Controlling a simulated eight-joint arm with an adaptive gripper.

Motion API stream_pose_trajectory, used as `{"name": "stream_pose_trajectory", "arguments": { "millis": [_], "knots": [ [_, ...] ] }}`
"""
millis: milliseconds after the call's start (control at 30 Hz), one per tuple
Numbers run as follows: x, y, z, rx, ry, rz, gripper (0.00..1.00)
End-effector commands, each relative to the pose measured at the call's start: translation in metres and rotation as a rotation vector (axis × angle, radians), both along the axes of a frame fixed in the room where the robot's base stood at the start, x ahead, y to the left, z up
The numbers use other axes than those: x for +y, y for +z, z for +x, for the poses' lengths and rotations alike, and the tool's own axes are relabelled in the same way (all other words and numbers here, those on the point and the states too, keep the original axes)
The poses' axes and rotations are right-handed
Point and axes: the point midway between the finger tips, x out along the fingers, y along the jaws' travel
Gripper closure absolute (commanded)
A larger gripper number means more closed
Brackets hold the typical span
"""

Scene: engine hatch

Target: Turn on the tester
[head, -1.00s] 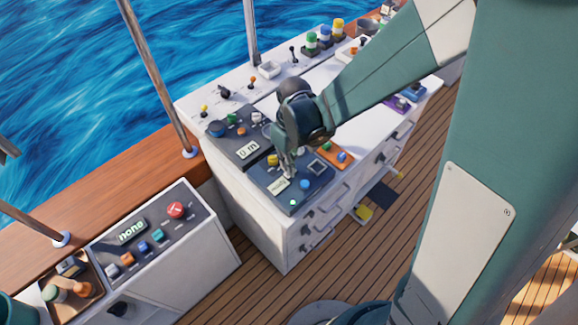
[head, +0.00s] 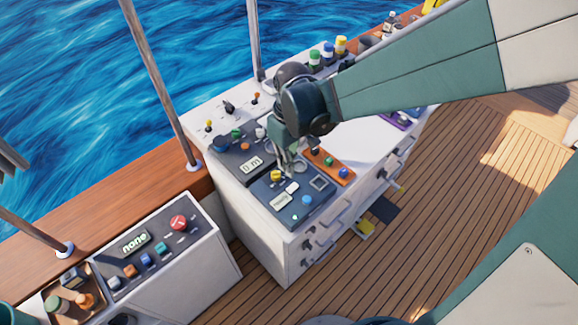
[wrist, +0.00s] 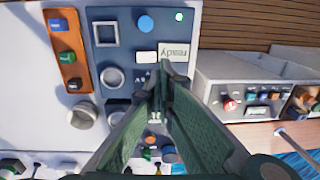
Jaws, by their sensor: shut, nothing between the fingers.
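The likely tester is a dark blue panel (head: 263,188) on the front corner of the white cabinet; I cannot read a name on it. It also shows in the wrist view (wrist: 128,33). It has a display (wrist: 175,51) reading "ready", a white button (wrist: 146,57), a blue button (wrist: 145,23), a small lit green lamp (wrist: 179,16) and a square frame (wrist: 106,33). A yellow knob (head: 276,175) is at its far edge. My gripper (wrist: 165,72) is shut and empty, tips over the panel close to the display and white button. I cannot tell whether they touch.
A dark panel (head: 240,172) with a display and knobs lies behind the blue one. An orange strip (head: 323,158) with several buttons lies to its right. A separate console (head: 180,265) reading "none", with a red button (head: 179,223), stands lower left. The white top farther right is mostly clear.

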Motion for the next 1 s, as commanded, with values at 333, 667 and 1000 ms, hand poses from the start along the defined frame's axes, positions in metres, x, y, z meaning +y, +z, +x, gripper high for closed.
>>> {"name": "stream_pose_trajectory", "arguments": {
  "millis": [333,667,1000],
  "knots": [
    [0.003,0.025,-0.003,0.000,0.001,0.000,1.00],
    [0.003,0.027,-0.003,0.000,0.001,0.000,1.00],
    [0.003,0.027,-0.003,-0.001,0.000,0.001,1.00]
  ]
}}
